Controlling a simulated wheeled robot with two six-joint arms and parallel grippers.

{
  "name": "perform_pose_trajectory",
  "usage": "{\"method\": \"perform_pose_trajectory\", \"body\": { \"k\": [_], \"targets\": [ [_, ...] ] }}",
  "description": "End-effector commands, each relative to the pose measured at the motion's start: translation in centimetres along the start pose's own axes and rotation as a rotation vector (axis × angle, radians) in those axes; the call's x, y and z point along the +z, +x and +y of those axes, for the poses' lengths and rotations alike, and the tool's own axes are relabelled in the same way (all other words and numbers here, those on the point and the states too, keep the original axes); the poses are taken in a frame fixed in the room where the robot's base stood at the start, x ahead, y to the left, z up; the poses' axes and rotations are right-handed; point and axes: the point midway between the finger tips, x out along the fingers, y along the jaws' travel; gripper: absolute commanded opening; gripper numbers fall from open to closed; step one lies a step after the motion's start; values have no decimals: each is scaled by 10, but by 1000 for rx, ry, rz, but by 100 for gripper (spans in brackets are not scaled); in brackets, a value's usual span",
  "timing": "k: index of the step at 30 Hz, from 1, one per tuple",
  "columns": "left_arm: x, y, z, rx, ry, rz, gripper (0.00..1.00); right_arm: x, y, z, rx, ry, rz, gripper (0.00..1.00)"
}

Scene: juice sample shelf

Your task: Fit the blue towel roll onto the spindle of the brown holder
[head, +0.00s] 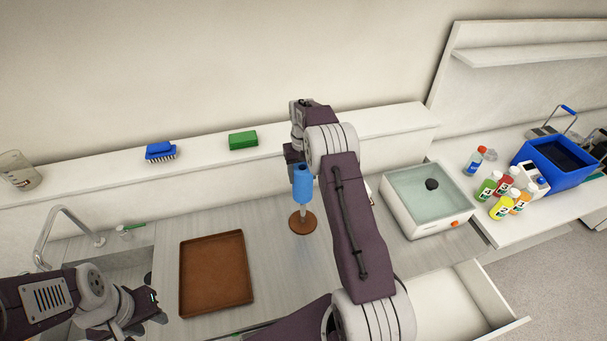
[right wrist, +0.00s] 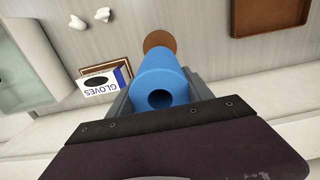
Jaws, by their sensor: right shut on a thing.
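The blue towel roll (head: 303,185) is upright in the head view, held by my right gripper (head: 295,160). In the right wrist view, the roll (right wrist: 158,82) sits between the jaws, its open end and dark hole facing the camera. The brown holder (head: 303,222) stands on the counter directly below, and part of its pale spindle (head: 303,210) shows beneath the roll. I cannot tell whether the spindle tip is inside the roll. The round base (right wrist: 160,41) also shows past the roll. My left gripper (head: 153,308) is at the lower left, away from both; its jaws are unclear.
A brown tray (head: 216,234) lies left of the holder, beside the sink (head: 115,270). A white-rimmed basin (head: 456,222) stands to the right. A gloves box (right wrist: 103,84) is close to the roll. A ledge with a blue brush (head: 160,150) and green sponge (head: 243,140) runs behind.

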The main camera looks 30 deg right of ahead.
Motion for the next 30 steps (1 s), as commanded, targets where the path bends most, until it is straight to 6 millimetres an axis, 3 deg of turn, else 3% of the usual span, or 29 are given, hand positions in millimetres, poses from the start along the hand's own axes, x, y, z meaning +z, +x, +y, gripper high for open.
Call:
{"method": "perform_pose_trajectory", "body": {
  "k": [5,30],
  "targets": [
    [2,16,0,0,0,0,36,0,18,0,0,0,0,8],
    [1,10,0,0,0,0,36,6,10,1,-2,0,6,8]
  ]
}}
